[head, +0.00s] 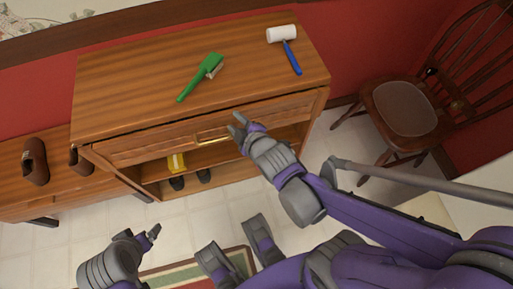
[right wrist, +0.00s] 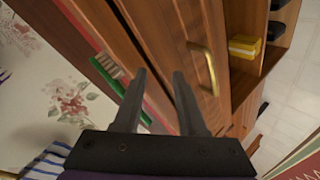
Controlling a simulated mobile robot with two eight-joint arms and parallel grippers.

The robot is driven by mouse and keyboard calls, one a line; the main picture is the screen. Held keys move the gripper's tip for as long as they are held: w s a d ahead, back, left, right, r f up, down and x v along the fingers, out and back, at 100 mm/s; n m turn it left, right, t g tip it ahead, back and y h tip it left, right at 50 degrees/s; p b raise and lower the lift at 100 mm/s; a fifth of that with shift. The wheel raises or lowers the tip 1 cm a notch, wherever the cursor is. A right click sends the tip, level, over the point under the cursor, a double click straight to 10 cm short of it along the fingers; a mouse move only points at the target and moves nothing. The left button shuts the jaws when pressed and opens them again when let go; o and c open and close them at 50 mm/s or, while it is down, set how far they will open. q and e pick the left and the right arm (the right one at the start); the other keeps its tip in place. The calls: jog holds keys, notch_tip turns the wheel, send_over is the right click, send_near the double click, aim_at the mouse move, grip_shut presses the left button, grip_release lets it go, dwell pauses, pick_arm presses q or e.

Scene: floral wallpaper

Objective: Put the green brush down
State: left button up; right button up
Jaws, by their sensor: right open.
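The green brush (head: 203,74) lies on the cabinet's wooden top (head: 130,85), bristles toward the right and handle pointing to the front. It also shows in the right wrist view (right wrist: 107,75), partly hidden behind a finger. My right gripper (head: 238,126) is open and empty, in front of the cabinet near the drawer's brass handle (head: 213,139), apart from the brush. Its two spread fingers show in the right wrist view (right wrist: 160,80). My left gripper (head: 151,235) is low at the left, over the floor, away from the brush; its jaw gap is unclear.
A white-headed mallet with a blue handle (head: 290,55) lies on the top's right side. A yellow object (head: 177,163) and dark shoes (head: 178,183) sit on the open shelves. Brown shoes (head: 36,160) stand on a low bench at left. A wooden chair (head: 403,108) stands at right.

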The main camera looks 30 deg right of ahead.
jog(key=s+f+m+g, duration=0.2)
jog(key=s+m+g, duration=0.5)
jog(key=s+m, duration=0.3)
jog(key=s, duration=0.4)
jog(key=shift+f+g, duration=0.3)
jog(key=shift+f, duration=0.1)
pick_arm(q)
notch_tip(320, 180, up, 17)
jog(key=w+p, duration=0.1)
jog(key=p, duration=1.4)
jog(key=shift+w+t, duration=0.35)
jog(key=shift+t, duration=0.05)
pick_arm(e)
notch_tip(320, 180, up, 17)
jog(key=w, duration=0.1)
jog(key=shift+w+t, duration=0.4)
pick_arm(q)
jog(key=shift+w, duration=0.1)
pick_arm(e)
jog(key=shift+w, duration=0.1)
